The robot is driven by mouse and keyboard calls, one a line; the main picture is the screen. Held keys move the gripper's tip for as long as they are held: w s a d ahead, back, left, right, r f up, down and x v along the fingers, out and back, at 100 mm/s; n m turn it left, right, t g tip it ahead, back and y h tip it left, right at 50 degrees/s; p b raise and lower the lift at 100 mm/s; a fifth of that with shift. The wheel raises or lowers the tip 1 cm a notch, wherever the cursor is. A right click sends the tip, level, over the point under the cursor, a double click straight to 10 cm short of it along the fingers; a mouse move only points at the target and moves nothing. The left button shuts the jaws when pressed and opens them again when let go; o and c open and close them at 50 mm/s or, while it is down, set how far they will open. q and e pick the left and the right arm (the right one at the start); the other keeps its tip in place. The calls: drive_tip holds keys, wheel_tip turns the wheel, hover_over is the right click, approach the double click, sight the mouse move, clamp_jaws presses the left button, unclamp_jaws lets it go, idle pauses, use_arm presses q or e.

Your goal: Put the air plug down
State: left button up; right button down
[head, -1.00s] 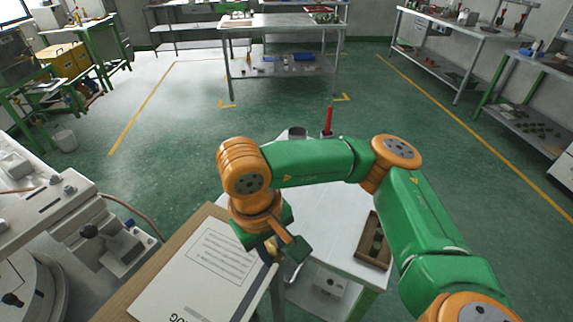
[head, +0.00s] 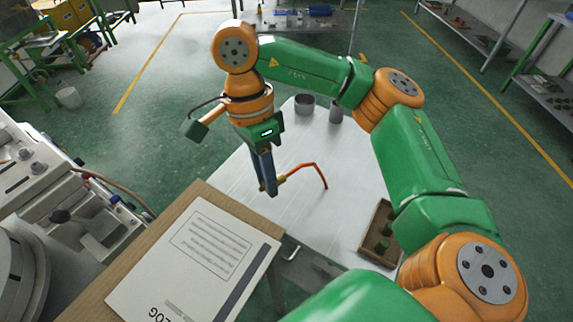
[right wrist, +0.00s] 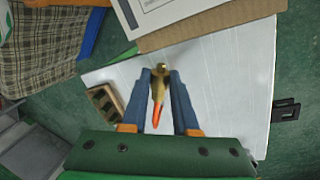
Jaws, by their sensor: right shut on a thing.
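The air plug is a brass fitting (head: 282,180) with a curved orange-red hose (head: 314,166) coming off it to the right. My right gripper (head: 265,184) is shut on the brass part and points down over the white table (head: 340,165). In the right wrist view, the brass part (right wrist: 159,77) sits between the two blue fingers, with the orange hose (right wrist: 156,115) running back toward the palm. I cannot tell whether the plug touches the table. My left gripper is out of view.
A log sheet (head: 195,262) lies on a brown board (head: 97,291) left of the table. Two grey cups (head: 304,104) (head: 336,113) stand at the table's far side. A brown tray (head: 366,247) is at the right. The table's middle is clear.

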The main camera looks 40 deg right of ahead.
drive_tip(key=m, duration=0.2)
drive_tip(key=m+y, duration=0.1)
drive_tip(key=m, duration=0.2)
drive_tip(key=shift+w+d+r+m+b, duration=0.1)
drive_tip(key=shift+w+r+m+b, duration=0.1)
drive_tip(key=shift+w+m+b, duration=0.15)
drive_tip(key=m+t+y, duration=0.1)
drive_tip(key=m, duration=0.6)
drive_tip(key=m+t, duration=0.4)
drive_tip(key=m, duration=1.2)
hover_over(287, 163)
drive_tip(key=f, duration=0.6)
drive_tip(key=shift+s+d+f+b, duration=0.2)
drive_tip(key=shift+s+d+b, duration=0.05)
drive_tip(key=shift+d+b, duration=0.15)
wheel_tip(287, 163, down, 3)
drive_tip(key=shift+r+p, duration=0.1)
drive_tip(key=shift+p, duration=0.35)
drive_tip(key=shift+w+d+f, duration=0.1)
drive_tip(key=shift+f, duration=0.15)
drive_tip(key=shift+f+b, duration=0.5)
drive_tip(key=shift+f, duration=0.1)
drive_tip(key=c, duration=0.8)
unclamp_jaws()
drive_tip(key=shift+o, duration=0.6)
drive_tip(key=shift+a+f, duration=0.1)
drive_tip(key=shift+a, duration=0.15)
